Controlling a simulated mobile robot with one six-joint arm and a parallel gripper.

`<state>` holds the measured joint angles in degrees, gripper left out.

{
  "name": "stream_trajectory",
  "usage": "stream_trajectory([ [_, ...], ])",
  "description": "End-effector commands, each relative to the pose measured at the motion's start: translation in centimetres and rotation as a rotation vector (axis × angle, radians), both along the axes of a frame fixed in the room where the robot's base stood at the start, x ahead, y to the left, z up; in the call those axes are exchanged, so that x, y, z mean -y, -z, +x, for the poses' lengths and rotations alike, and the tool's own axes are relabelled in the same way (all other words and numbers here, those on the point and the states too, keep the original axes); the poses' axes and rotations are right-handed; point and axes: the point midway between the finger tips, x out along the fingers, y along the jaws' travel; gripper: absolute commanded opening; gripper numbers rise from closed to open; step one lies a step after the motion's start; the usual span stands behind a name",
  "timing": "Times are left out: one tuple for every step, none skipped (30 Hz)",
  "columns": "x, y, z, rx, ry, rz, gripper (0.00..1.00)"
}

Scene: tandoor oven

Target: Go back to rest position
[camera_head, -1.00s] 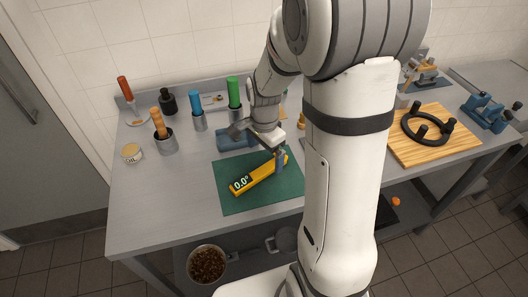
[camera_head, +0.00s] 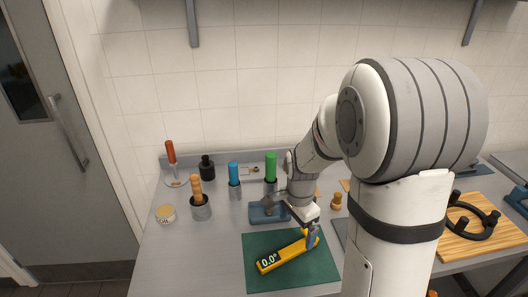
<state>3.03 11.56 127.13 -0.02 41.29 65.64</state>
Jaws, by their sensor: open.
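My gripper (camera_head: 312,238) is low over the steel bench, at the right end of a yellow digital level (camera_head: 284,254) whose display reads 0.0°. The level lies slantwise on a green mat (camera_head: 262,278). The jaws are open and look to be around or just beside the level's end; I cannot tell whether they touch it. My arm comes in from the right and hides part of the bench behind it.
Behind the mat are a blue tool (camera_head: 267,212), a green-handled holder (camera_head: 270,172), a blue-handled one (camera_head: 234,173) and a wooden-handled one (camera_head: 200,206). A wooden board (camera_head: 468,240) with a black ring (camera_head: 472,222) is at right.

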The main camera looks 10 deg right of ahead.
Motion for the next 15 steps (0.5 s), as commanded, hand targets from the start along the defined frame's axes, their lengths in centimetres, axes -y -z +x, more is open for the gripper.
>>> stream_trajectory([
  [0.0,-0.2,-0.1,0.002,-0.006,0.000,1.00],
  [0.0,-0.4,-0.2,0.005,-0.015,0.000,1.00],
  [-0.1,-0.8,-0.4,0.012,-0.037,-0.001,1.00],
  [-0.1,-1.3,-0.6,0.019,-0.059,-0.001,1.00],
  [-0.2,-1.8,-0.9,0.027,-0.088,-0.002,1.00],
  [-0.3,-2.7,-1.4,0.040,-0.135,-0.005,1.00],
  [-0.4,-3.4,-1.9,0.053,-0.178,-0.007,1.00],
  [-0.5,-4.2,-2.4,0.066,-0.225,-0.011,1.00],
  [-0.7,-5.3,-3.2,0.082,-0.294,-0.016,1.00],
  [-0.8,-6.1,-3.8,0.096,-0.348,-0.021,1.00],
  [-0.9,-6.8,-4.5,0.110,-0.402,-0.027,1.00],
  [-1.0,-7.8,-5.4,0.127,-0.474,-0.036,1.00],
  [-1.1,-8.4,-6.1,0.139,-0.528,-0.043,1.00],
  [-1.3,-9.1,-6.9,0.152,-0.583,-0.051,1.00],
  [-1.4,-9.9,-7.8,0.168,-0.655,-0.063,1.00],
])
